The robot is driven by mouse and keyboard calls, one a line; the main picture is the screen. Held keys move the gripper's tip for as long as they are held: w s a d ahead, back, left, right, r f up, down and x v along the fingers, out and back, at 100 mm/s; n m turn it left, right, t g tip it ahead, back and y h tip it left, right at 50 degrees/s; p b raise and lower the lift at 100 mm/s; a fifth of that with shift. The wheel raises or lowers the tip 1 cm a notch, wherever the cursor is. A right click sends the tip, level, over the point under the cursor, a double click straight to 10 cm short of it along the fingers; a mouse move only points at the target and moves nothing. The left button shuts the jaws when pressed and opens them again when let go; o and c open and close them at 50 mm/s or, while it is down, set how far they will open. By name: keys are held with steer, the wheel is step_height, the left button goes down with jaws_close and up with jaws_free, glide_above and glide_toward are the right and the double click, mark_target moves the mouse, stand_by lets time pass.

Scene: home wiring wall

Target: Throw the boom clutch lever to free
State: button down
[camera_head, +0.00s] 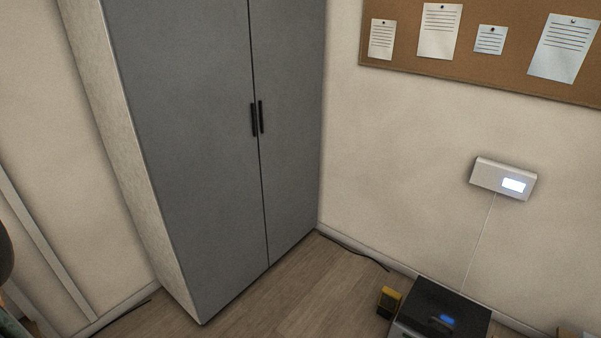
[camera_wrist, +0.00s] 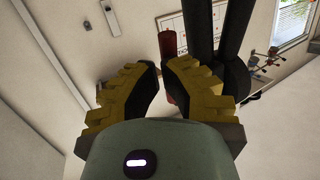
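My gripper (camera_wrist: 161,78) shows in the wrist view with two yellow, dark-padded fingers. They stand apart, with a narrow gap at the tips and a wider one lower down. A red cylindrical grip (camera_wrist: 168,42) shows just past the fingertips, slightly right of the gap, partly hidden by the right finger. It may be the boom clutch lever, but I cannot tell for sure. I see no clear grasp on it. Thick black bars (camera_wrist: 200,40) run close beside it on the right. No lever and no gripper can be made out in the head view.
In the head view, a tall grey cabinet (camera_head: 200,130) stands in the corner. A corkboard (camera_head: 480,65) and a white wall unit (camera_head: 503,178) hang to its right. A black-topped box (camera_head: 440,310) and a small yellow object (camera_head: 389,301) are below. Wooden floor (camera_head: 290,300) shows between.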

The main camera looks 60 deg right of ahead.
steer(key=b, duration=0.1)
steer(key=t+b, duration=0.1)
steer(key=b, duration=0.1)
steer(key=shift+w+f+n+t+y, duration=0.3)
steer(key=shift+w, duration=0.1)
steer(key=shift+r+b, duration=0.1)
steer(key=shift+b, duration=0.25)
steer(key=shift+d, duration=0.1)
